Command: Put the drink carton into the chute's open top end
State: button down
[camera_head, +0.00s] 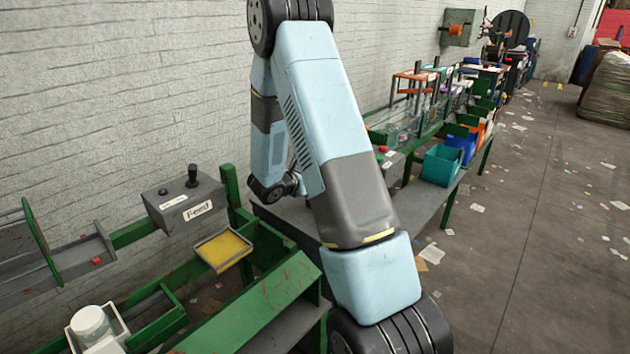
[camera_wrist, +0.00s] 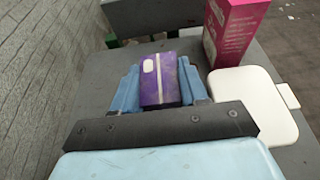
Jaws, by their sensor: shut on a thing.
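In the wrist view a small purple carton (camera_wrist: 159,84) with a white stripe and a pale straw-like mark, likely the drink carton, sits between the blue fingers of my gripper (camera_wrist: 160,90). The fingers are shut on its two sides. In the head view my arm crosses the middle, and neither my gripper nor this carton shows. I cannot surely pick out the chute's open top end in either view.
In the wrist view a pink printed box (camera_wrist: 234,30) stands at the upper right, beside a white tray-like thing (camera_wrist: 252,103) on a grey surface. In the head view a grey Feed control box (camera_head: 184,203), a yellow tray (camera_head: 223,251) and a teal bin (camera_head: 441,165) stand around my arm.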

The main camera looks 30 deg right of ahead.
jog(key=c, duration=0.6)
grip_release()
